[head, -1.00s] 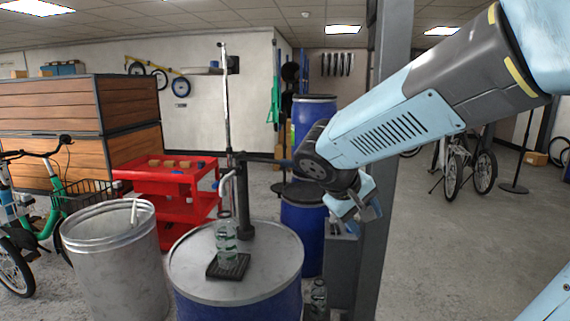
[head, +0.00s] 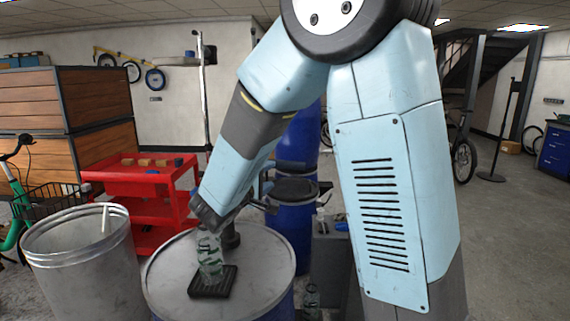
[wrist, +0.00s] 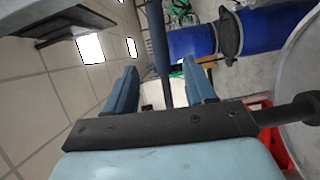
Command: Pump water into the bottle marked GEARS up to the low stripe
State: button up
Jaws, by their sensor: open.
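A clear greenish bottle (head: 210,258) stands upright on a black pad (head: 225,283) on the lid of a blue drum (head: 165,285). I cannot read its marking, its stripe or any water level. Behind it rises the pump, with its dark base (head: 231,238) on the lid; my arm hides much of its body and spout. In the wrist view my gripper (wrist: 160,82) is open, its two blue fingers on either side of the pump lever's blue grip (wrist: 157,38). A gap shows on both sides of the lever. In the head view my arm mostly covers the gripper.
A grey metal bin (head: 85,255) stands left of the drum, with a red cart (head: 150,195) behind. More blue drums (head: 290,235) stand behind at right. Another clear bottle (head: 312,298) sits low beside the drum. Open floor lies at far right.

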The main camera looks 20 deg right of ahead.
aim_at(280, 167)
jog(key=x, duration=1.2)
jog(key=shift+w+a, duration=0.2)
jog(key=shift+w, duration=0.35)
jog(key=shift+c, duration=0.4)
jog(key=shift+f, duration=0.15)
grip_shut()
